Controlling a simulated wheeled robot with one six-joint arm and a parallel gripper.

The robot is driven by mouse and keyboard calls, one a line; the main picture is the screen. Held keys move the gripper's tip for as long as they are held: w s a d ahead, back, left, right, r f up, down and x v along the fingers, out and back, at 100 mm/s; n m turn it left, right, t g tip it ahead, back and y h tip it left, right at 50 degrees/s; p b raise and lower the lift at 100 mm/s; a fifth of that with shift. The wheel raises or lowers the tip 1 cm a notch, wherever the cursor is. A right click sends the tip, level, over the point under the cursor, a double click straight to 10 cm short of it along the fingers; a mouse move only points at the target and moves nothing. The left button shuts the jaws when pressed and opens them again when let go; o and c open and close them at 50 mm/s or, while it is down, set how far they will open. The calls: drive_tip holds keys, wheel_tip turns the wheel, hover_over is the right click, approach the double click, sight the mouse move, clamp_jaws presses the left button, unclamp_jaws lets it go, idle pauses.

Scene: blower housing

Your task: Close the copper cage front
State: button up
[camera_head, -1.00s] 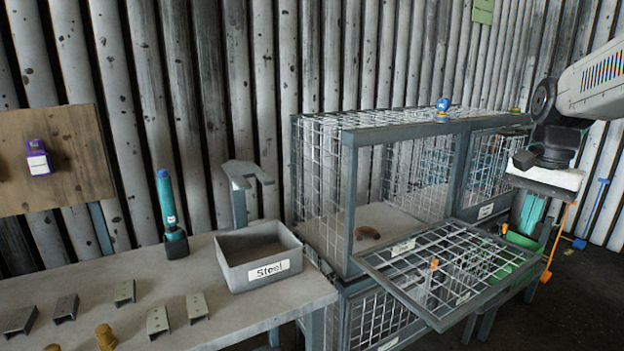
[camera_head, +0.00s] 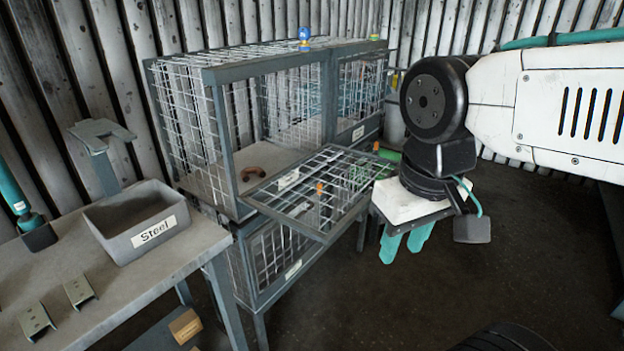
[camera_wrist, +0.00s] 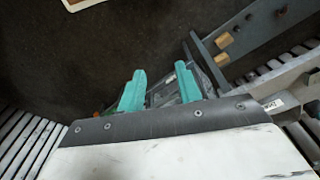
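The open cage front (camera_head: 345,163) is a grey-framed wire mesh panel. It is folded down and sticks out roughly level from the upper left cage (camera_head: 206,140), with an orange piece (camera_head: 320,188) on it. Its label is too small to read. A copper-brown curved piece (camera_head: 268,172) lies inside that cage. My gripper (camera_head: 405,242) hangs fingers down to the right of the panel's outer end, apart from it as far as I can see. In the wrist view its two teal fingers (camera_wrist: 160,90) are spread with nothing clearly held.
The neighbouring upper cage (camera_head: 358,95) and a lower cage (camera_head: 288,240) have their mesh fronts up. A grey "Steel" bin (camera_head: 137,222) and metal brackets (camera_head: 80,290) stand on the bench at left. A blue knob (camera_head: 304,35) sits on the cage top. Floor (camera_head: 450,290) before the cages is mostly clear.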

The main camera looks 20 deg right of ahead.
drive_tip(key=w+d+f+m+t+y, duration=0.3)
drive_tip(key=w+d+f+m+y, duration=0.65)
drive_tip(key=m, duration=0.75)
drive_tip(key=w+d+f+m+t+y, duration=0.2)
drive_tip(key=w+d+f+m+y, duration=0.45)
drive_tip(key=w+f+m, duration=0.8)
drive_tip(key=w+d+r+m+t, duration=0.2)
drive_tip(key=d+r+m+t, duration=0.3)
drive_tip(key=m, duration=0.7)
drive_tip(key=w+a+f, duration=0.1)
drive_tip(key=w+a, duration=0.3)
drive_tip(key=a, duration=0.2)
drive_tip(key=shift+a+f+t, duration=0.2)
drive_tip(key=shift+a+t, duration=0.15)
drive_tip(key=shift+t, duration=0.05)
drive_tip(key=shift+w+n, duration=0.1)
drive_tip(key=shift+n, duration=0.15)
clamp_jaws()
